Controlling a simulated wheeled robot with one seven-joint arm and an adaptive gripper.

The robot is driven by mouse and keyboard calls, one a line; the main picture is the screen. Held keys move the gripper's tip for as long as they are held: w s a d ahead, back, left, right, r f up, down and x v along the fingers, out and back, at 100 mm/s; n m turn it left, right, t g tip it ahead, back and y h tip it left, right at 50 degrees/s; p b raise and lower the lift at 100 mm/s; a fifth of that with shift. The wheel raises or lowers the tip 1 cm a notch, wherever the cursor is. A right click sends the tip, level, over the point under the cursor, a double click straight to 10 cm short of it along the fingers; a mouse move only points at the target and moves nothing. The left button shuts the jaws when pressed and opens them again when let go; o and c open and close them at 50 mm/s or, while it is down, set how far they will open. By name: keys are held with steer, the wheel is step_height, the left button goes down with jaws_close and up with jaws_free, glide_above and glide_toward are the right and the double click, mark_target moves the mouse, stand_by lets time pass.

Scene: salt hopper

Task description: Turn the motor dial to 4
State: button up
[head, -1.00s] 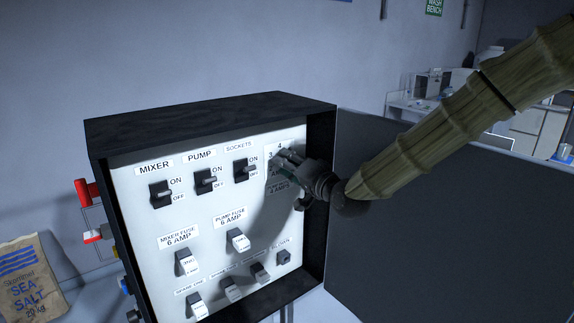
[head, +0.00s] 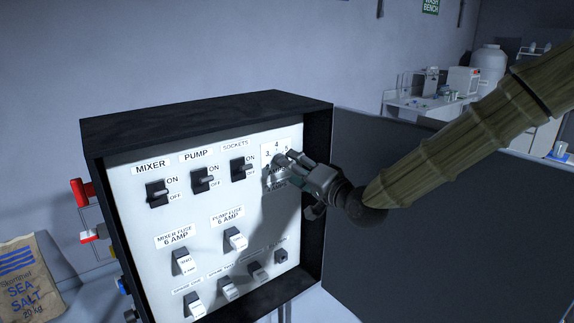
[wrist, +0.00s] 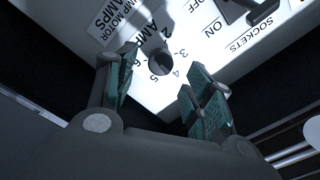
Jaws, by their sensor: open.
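My gripper (head: 281,165) is in front of the plate and hides the knob there. In the wrist view the dark round dial (wrist: 160,63) shows just beyond the fingertips, with numbers around it and a "PUMP MOTOR AMPS" label beside it. I cannot tell which number the dial points to.
The open dark cabinet (head: 205,119) holds the MIXER (head: 157,192), PUMP (head: 206,179) and SOCKETS (head: 243,169) switches, left of the dial. Fuses (head: 183,261) sit below. The open door (head: 430,230) stands to the right. A sea salt sack (head: 28,280) is at lower left.

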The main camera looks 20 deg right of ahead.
steer(key=v, duration=0.7)
steer(key=shift+d, duration=0.1)
stand_by(0.4)
steer(key=s+a+f+n+g+h, duration=0.1)
steer(key=s+f+g, duration=0.2)
steer(key=f, duration=0.8)
steer(key=s+a+f+n+g+h, duration=0.1)
steer(key=s+f+g, duration=0.2)
steer(key=f, duration=0.9)
steer(key=s+a+f+n+g+h, duration=0.1)
steer(key=s+f+g, duration=0.15)
steer(key=f, duration=0.85)
steer(key=s+a+f+n+g+h, duration=0.15)
steer(key=s+f+g, duration=0.25)
steer(key=s+f, duration=0.95)
steer(key=s+f+n+g+h, duration=0.25)
steer(key=s+f+g, duration=0.25)
steer(key=s+f, duration=0.85)
steer(key=f+b, duration=0.1)
steer(key=b, duration=0.1)
steer(key=s+f+b, duration=0.1)
steer(key=b, duration=0.1)
steer(key=s+f+b, duration=0.1)
steer(key=b, duration=0.1)
steer(key=shift+d+f+n+t+y, duration=0.1)
steer(key=shift+d+n+t+y, duration=0.1)
steer(key=shift+n+t+y, duration=0.15)
steer(key=shift+c, duration=0.2)
